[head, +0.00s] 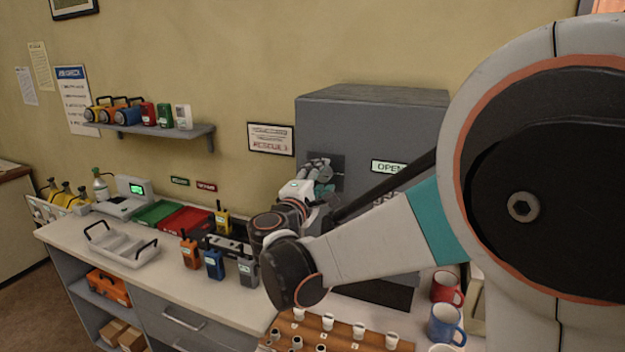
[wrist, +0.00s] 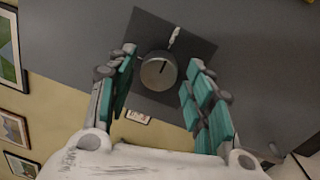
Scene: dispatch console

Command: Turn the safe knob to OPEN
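The safe (head: 372,97) is a grey box at the back of the counter, with a label reading OPEN (head: 388,167) on its front. In the wrist view the safe knob (wrist: 158,71) is a round dark dial with a pale mark, set on a dark square plate (wrist: 200,45). My gripper (wrist: 155,80) is open, with one teal finger on each side of the knob and a visible gap to it on both sides. In the head view my gripper (head: 318,172) is at the safe's front and hides the knob.
Several radios (head: 213,264) stand on the counter left of my arm. A pegboard with small white pieces (head: 358,330) and mugs (head: 445,324) stand at the front right. A wall shelf (head: 150,130) holds flashlights.

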